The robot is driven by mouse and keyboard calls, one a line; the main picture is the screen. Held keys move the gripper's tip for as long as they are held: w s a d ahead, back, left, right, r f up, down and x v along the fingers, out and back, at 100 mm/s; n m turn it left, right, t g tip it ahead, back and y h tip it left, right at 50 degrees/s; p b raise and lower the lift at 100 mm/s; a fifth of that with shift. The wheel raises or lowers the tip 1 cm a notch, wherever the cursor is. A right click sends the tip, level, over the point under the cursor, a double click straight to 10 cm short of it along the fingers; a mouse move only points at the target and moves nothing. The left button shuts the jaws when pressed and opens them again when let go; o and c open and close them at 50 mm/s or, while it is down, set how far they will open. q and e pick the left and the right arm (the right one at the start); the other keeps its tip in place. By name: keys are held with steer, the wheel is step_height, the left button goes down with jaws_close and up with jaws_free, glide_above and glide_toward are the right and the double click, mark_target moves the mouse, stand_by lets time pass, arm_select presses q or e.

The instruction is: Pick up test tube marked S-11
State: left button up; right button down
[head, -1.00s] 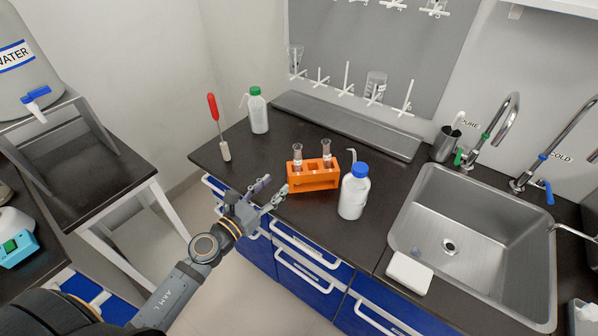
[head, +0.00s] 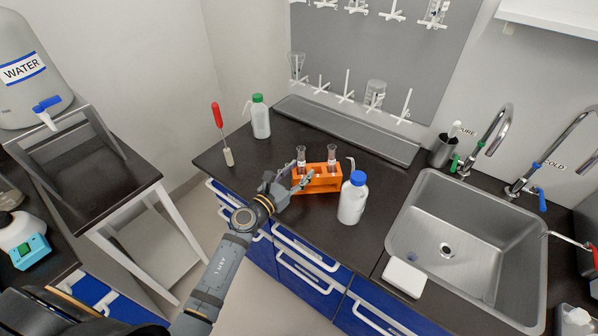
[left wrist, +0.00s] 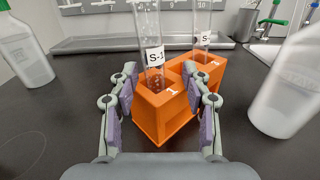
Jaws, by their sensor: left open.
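An orange rack (head: 318,184) stands on the black counter and holds two glass test tubes upright. The left tube (head: 301,158) and the right tube (head: 332,155) have white labels. In the left wrist view the near tube (left wrist: 150,45) has a label reading "S-1", its end possibly cut off by the curve. The far tube (left wrist: 202,28) has a label starting "S-". My left gripper (head: 296,180) is open at the left end of the rack. In the left wrist view its fingers (left wrist: 160,105) stand on either side of the rack's near end, around the near tube's line. My right gripper is not in view.
A blue-capped white bottle (head: 353,198) stands just right of the rack. A green-capped bottle (head: 260,118) and a red-handled brush (head: 221,130) stand to the left. A sink (head: 465,240) is at right. The counter behind the rack is clear.

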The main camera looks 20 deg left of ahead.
mark_target(299, 149)
arm_select(q)
steer(key=shift+w, duration=0.15)
steer(key=c, duration=0.3)
jaws_close()
step_height(299, 149, up, 9)
steer(key=p, duration=0.5)
steer(key=shift+r, duration=0.5)
